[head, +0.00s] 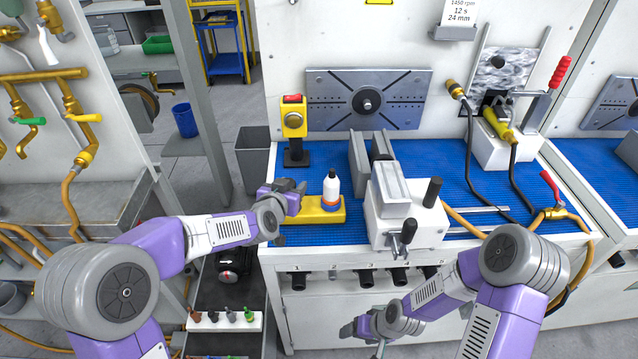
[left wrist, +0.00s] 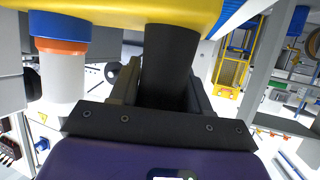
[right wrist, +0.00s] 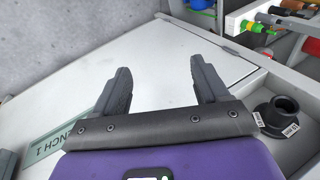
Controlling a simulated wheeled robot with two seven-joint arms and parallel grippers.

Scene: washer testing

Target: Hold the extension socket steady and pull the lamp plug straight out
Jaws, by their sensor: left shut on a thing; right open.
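My left gripper (head: 292,194) is at the left end of a yellow block (head: 318,212) on the blue bench mat. In the left wrist view, it is shut on a black cylinder (left wrist: 168,62) that meets the yellow block. A white bottle-shaped part (head: 331,184) with blue and orange rings stands on the block beside it. My right gripper (head: 366,326) is low in front of the bench; its open, empty fingers show in the right wrist view (right wrist: 160,82). I cannot identify a lamp plug or extension socket with certainty. A yellow connector (head: 496,124) with a black cable lies at the back right.
A grey-and-white vise (head: 405,215) stands right of the yellow block. A red-button post (head: 294,120) stands behind it. A second cable connector (head: 455,88) is against the back panel. Several black fittings line the bench front. Some blue mat (head: 225,0) is not visible behind the arms.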

